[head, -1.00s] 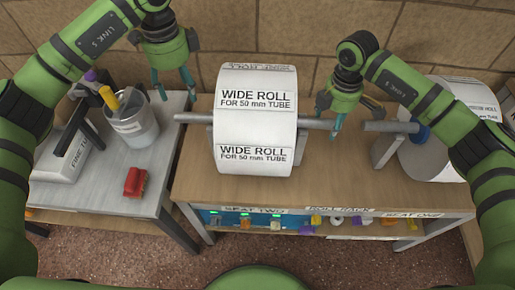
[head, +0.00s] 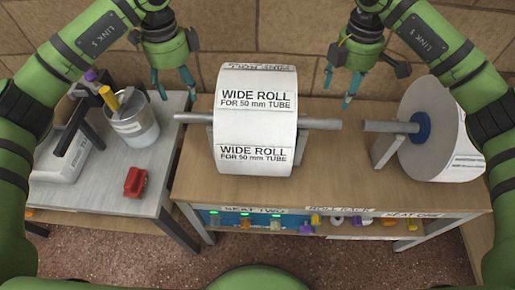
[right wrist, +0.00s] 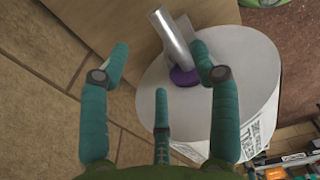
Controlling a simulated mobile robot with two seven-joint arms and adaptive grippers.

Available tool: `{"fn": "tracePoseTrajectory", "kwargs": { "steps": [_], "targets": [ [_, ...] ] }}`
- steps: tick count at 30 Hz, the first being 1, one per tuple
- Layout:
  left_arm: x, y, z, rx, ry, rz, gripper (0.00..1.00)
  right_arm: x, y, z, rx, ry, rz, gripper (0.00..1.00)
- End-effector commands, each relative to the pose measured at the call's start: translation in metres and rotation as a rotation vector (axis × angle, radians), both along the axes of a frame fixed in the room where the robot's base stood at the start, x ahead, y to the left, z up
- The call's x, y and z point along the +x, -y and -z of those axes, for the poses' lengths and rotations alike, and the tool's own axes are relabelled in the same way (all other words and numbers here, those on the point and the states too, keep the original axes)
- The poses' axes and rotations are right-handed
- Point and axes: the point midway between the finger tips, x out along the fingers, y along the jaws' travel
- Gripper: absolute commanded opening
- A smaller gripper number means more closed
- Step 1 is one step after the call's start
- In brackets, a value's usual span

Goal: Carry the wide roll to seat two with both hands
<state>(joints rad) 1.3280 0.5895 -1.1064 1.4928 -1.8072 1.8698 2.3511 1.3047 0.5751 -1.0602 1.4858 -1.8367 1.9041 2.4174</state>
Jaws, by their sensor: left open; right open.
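The wide roll (head: 256,125) is a white cylinder with printed labels. It sits over the table's "SEAT TWO" label (head: 252,210), on a grey bar (head: 325,124) that sticks out at both sides. Grey supports show beside it; the contact is hidden. My left gripper (head: 173,84) is open, behind and above the bar's left end, apart from it. My right gripper (head: 338,88) is open and empty, behind and above the bar's right end. Its spread fingers (right wrist: 160,92) show in the right wrist view with nothing between them.
A grey side table (head: 105,190) at the left holds a bucket (head: 134,122) and a red object (head: 135,182). A brick wall (head: 300,40) stands behind.

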Motion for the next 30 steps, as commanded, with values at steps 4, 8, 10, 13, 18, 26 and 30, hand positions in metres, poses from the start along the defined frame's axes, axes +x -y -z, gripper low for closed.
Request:
{"fn": "tracePoseTrajectory", "kwargs": {
  "steps": [4,8,10,13,18,26,30],
  "targets": [
    [0.0,0.0,0.0,0.0,0.0,0.0,0.67,0.0,0.0,0.0,0.0,0.0,0.0,0.62],
    [0.0,0.0,0.0,0.0,0.0,0.0,0.67,0.0,0.0,0.0,0.0,0.001,0.0,0.62],
    [0.0,0.0,0.0,0.0,0.0,0.0,0.67,0.0,0.0,0.0,0.0,0.001,0.0,0.62],
    [0.0,0.0,-0.002,0.0,0.0,0.0,0.67,0.0,0.0,-0.001,0.0,0.001,0.0,0.62],
    [0.0,0.0,-0.013,0.0,0.001,0.0,0.67,0.0,0.0,-0.01,0.0,0.001,0.0,0.62],
    [0.0,0.0,-0.035,-0.001,0.001,0.0,0.67,0.0,0.0,-0.026,0.0,0.001,0.0,0.62],
    [0.0,0.0,-0.046,0.0,0.001,0.0,0.67,0.0,0.0,-0.034,0.0,0.001,0.0,0.62]
  ]
}}
